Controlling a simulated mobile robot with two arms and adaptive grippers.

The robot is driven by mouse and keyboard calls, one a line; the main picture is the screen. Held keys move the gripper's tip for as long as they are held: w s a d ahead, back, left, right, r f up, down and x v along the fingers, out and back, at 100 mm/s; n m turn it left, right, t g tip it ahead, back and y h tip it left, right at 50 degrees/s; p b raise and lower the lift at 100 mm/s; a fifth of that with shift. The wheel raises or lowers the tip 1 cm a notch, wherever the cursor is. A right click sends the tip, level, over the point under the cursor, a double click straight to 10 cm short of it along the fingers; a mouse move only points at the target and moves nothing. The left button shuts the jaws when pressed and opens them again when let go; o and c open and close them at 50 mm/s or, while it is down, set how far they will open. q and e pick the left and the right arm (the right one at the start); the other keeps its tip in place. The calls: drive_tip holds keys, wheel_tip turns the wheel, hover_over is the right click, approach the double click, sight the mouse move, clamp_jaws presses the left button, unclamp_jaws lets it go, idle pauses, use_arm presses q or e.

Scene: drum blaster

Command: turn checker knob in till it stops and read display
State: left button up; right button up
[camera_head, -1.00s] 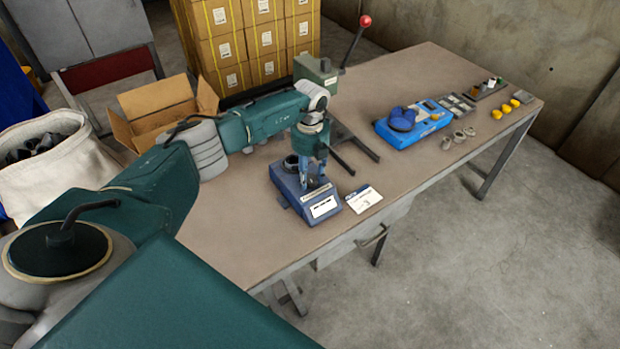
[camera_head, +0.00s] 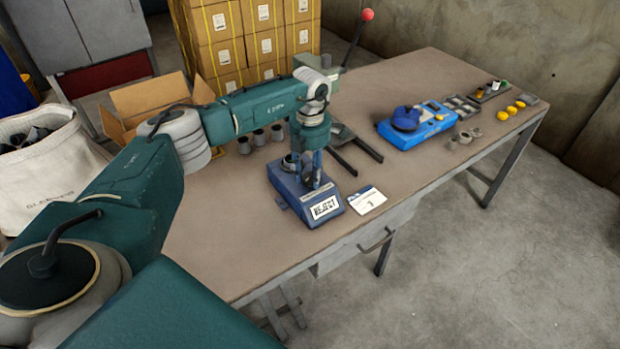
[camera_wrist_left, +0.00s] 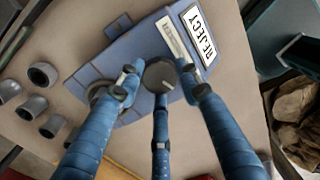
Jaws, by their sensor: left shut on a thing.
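The checker is a dark blue box (camera_head: 290,205) near the front edge of the table; it also shows in the left wrist view (camera_wrist_left: 95,70). Its display (camera_head: 325,207) reads REJECT, and the same word shows in the left wrist view (camera_wrist_left: 198,35). The round dark knob (camera_wrist_left: 158,73), with a light mark, is on top of the checker between my fingertips. My left gripper (camera_head: 313,180) reaches down over the checker and is shut on the knob. My right gripper is not in view.
A white card (camera_head: 368,200) lies right of the checker. Several grey sleeves (camera_head: 260,137) stand behind my left arm. A press with a red-knobbed lever (camera_head: 367,15), a blue device (camera_head: 420,127) and yellow pieces (camera_head: 511,109) are farther off. The table's front left is clear.

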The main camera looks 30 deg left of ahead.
sight(310, 176)
use_arm(q)
drive_tip(key=m+b, duration=0.1)
drive_tip(key=m, duration=0.2)
drive_tip(key=shift+w+f+m+b, duration=0.1)
drive_tip(key=shift+m+b, duration=0.2)
drive_tip(key=shift+b, duration=0.1)
drive_tip(key=m+b, duration=0.1)
drive_tip(key=m, duration=0.2)
idle(0.8)
drive_tip(key=o, duration=1.1)
drive_tip(key=shift+o, duration=0.2)
drive_tip(key=shift+r, duration=0.25)
wheel_tip(310, 176, up, 12)
drive_tip(key=shift+f, duration=0.15)
